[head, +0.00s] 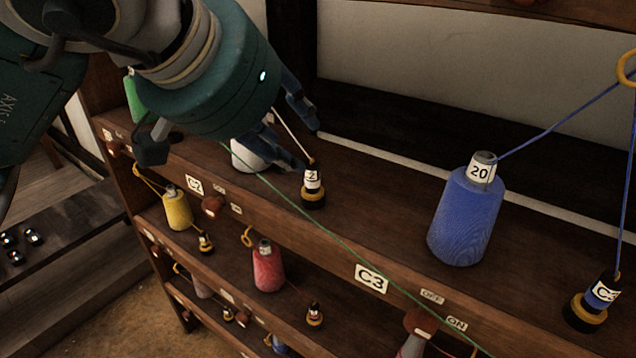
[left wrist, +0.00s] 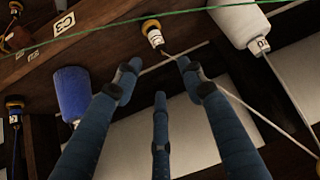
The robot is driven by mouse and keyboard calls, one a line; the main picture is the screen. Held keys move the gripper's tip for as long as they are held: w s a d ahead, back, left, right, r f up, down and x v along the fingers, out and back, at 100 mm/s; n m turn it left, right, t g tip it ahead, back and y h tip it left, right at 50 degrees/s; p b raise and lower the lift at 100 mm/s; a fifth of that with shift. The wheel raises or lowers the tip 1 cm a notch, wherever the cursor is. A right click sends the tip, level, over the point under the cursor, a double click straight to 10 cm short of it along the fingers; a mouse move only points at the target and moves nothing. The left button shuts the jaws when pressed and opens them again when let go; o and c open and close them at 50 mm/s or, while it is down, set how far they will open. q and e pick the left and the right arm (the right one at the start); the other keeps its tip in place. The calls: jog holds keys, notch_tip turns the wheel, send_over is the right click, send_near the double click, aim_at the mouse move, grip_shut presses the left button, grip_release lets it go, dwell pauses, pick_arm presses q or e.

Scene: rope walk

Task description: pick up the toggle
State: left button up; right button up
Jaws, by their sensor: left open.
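In the left wrist view the three fingers (left wrist: 160,70) are spread, with the toggle near the gap between the two outer tips. Which toggle is meant cannot be told from the label alone. My right gripper is not in view.
A blue spool (head: 466,212) stands right of the toggle, and a white spool (head: 250,154) is partly behind my fingers. A green line (head: 330,235) crosses in front of the shelf. Lower shelves hold yellow (head: 177,208) and red (head: 267,268) spools.

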aim_at(311, 165)
pick_arm(q)
jog(key=p+x, duration=0.1)
jog(key=x, duration=0.4)
jog(key=shift+w+f+p, duration=0.25)
jog(key=shift+f+p, duration=0.1)
jog(key=shift+p, duration=0.05)
jog(key=p+x, duration=0.1)
jog(key=x, duration=0.1)
jog(key=p+x, duration=0.1)
jog(key=x, duration=0.1)
jog(key=shift+s+a+f, duration=0.2)
jog(key=shift+a, duration=0.05)
jog(key=shift+w+f, duration=0.15)
jog(key=shift+f, duration=0.05)
jog(key=shift+d, duration=0.1)
jog(key=shift+c, duration=1)
grip_shut()
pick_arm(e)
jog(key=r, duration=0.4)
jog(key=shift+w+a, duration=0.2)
